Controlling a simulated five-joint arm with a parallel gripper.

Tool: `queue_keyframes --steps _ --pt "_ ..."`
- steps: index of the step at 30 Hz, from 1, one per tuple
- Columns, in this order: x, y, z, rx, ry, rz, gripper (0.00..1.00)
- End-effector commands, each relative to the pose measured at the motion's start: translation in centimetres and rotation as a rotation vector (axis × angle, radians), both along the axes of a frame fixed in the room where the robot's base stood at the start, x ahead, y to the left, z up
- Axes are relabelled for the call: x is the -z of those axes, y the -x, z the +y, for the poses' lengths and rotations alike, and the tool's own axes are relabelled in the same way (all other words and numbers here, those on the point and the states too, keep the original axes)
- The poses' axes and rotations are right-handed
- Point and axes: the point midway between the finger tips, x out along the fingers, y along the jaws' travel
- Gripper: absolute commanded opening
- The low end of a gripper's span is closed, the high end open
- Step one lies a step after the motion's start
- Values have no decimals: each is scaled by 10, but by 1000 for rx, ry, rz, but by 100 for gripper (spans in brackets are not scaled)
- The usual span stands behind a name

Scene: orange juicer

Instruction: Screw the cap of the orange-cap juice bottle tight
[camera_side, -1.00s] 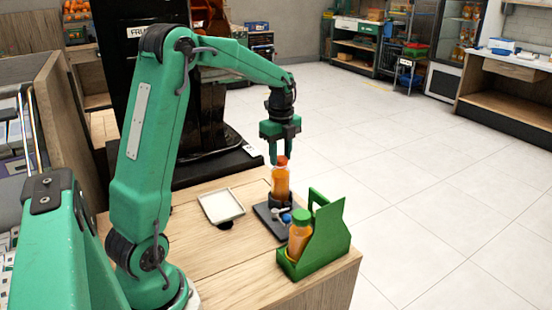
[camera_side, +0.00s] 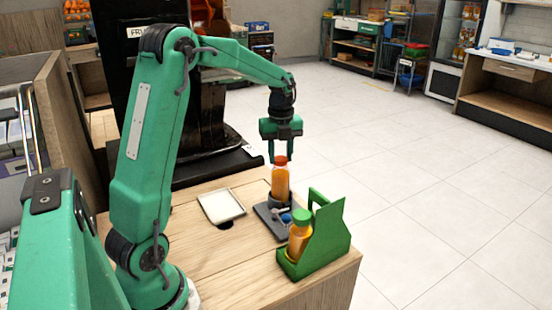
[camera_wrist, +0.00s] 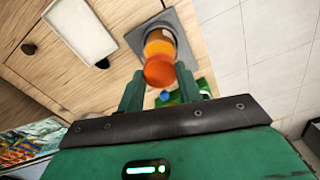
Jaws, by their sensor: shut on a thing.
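The orange-cap juice bottle (camera_side: 280,182) stands upright in a dark holder (camera_side: 268,216) on the wooden counter. Its orange cap (camera_side: 281,160) sits on top. My gripper (camera_side: 281,157) comes straight down over it, with its fingers at the sides of the cap. In the wrist view the cap (camera_wrist: 159,71) shows between the two fingers of my gripper (camera_wrist: 159,84). The fingers are shut on the cap. How far the cap is threaded cannot be told.
A white tray (camera_side: 221,207) lies to the left. Small blue and grey items (camera_side: 285,217) lie on the dark base. The counter's front is clear.

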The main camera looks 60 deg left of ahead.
Motion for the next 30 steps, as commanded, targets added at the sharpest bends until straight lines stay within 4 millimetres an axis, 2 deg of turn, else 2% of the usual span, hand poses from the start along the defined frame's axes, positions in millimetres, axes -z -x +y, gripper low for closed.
queue_keyframes --steps 15,26,27,30 --pt "0 -1 0 366 -1 -2 7" --pt "0 -1 0 424 -1 -2 7" --pt "0 -1 0 424 -1 -2 37" --pt "0 0 0 423 -2 -2 56"
